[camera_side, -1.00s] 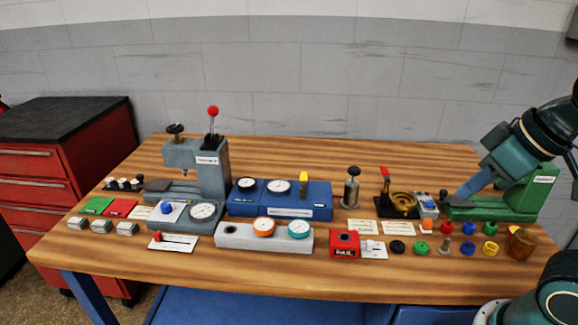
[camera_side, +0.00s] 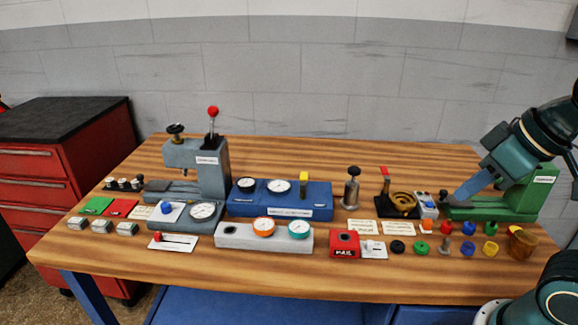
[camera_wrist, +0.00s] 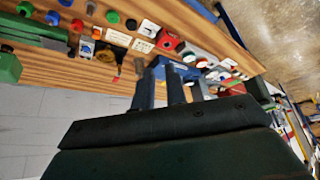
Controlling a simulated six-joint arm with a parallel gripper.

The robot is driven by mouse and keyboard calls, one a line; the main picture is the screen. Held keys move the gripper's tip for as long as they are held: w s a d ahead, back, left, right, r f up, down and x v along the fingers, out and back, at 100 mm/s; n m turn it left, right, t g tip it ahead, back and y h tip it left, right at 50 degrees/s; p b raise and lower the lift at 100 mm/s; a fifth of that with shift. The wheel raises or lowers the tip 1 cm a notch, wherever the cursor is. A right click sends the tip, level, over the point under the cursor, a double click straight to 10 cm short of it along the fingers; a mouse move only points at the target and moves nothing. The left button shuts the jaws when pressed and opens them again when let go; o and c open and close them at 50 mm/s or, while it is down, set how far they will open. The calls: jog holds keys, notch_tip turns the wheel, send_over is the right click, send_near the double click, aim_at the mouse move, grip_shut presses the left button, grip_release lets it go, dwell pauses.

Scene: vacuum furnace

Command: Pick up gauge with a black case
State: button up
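A gauge with a black case and white dial (camera_side: 246,184) sits at the left end of the blue block (camera_side: 312,199). My gripper (camera_side: 462,191) is at the right, by the green machine and far from the black gauge. In the wrist view my gripper's fingers (camera_wrist: 161,82) stand apart with nothing seen between them. There the blue block lies partly behind the fingers, and I cannot make out the black gauge.
A grey block in front holds an orange gauge (camera_side: 264,227) and a teal gauge (camera_side: 299,229). A grey press (camera_side: 208,175) with a red-knobbed lever rises to the left. A dark post (camera_side: 352,187) and a red-handled fixture (camera_side: 398,205) stand between my gripper and the blue block.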

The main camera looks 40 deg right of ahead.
jog(key=o, duration=1.2)
jog(key=shift+w+r, duration=0.1)
jog(key=w+a+r+n+y, duration=0.1)
jog(key=w+r+n, duration=0.1)
jog(key=w, duration=1)
jog(key=w+a+r+n+y, duration=0.1)
jog(key=w+a+n, duration=0.1)
jog(key=w, duration=1)
jog(key=w+f+n, duration=0.1)
jog(key=w+f, duration=0.3)
jog(key=w, duration=0.3)
jog(key=w+a+f+n+y, duration=0.1)
jog(key=w+f, duration=0.4)
jog(key=w, duration=0.2)
jog(key=w+f, duration=0.4)
jog(key=w, duration=0.3)
jog(key=shift+a+f+n+y, duration=0.2)
jog(key=shift+f+n+y, duration=0.1)
jog(key=shift+n, duration=0.1)
